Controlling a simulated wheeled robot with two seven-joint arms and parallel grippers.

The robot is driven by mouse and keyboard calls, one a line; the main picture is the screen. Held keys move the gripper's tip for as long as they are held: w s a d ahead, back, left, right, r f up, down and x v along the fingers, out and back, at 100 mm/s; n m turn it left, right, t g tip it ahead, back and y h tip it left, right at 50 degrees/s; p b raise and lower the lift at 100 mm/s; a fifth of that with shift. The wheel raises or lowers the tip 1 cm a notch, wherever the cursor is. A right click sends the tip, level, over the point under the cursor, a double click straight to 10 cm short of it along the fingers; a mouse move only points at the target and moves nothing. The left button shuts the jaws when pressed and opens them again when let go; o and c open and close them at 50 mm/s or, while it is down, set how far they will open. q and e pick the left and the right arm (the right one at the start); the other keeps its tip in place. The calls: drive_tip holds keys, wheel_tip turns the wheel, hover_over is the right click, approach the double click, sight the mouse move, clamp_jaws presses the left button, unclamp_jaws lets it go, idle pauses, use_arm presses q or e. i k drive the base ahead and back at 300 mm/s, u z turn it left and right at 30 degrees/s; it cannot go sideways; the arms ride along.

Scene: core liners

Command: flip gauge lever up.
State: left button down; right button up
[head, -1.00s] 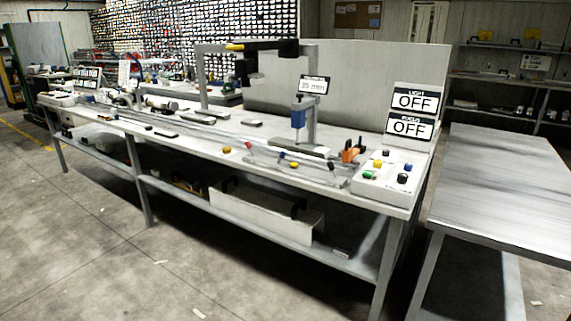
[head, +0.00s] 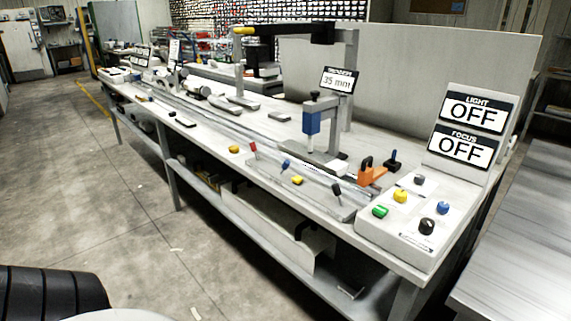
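The gauge stand with its blue body (head: 311,123) stands upright on the long workbench, under a small display (head: 339,80) reading 35 mm. Several small levers stand along the bench's front rail: a red-tipped one (head: 253,148), a blue-tipped one (head: 286,165) and a black-tipped one (head: 336,189). Another black-handled lever (head: 392,160) stands behind an orange clamp-like part (head: 371,174). I cannot tell which lever is the gauge lever. Neither of my grippers shows in the head view.
A control box (head: 405,242) with colored knobs sits at the bench's right end, below LIGHT (head: 472,113) and FOCUS (head: 461,150) signs reading OFF. A metal table (head: 530,235) stands at right. Floor (head: 140,215) is open in front of the bench.

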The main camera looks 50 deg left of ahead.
sight(286, 165)
drive_tip(key=u, duration=0.7)
drive_tip(key=i, duration=0.9)
drive_tip(key=u, duration=0.65)
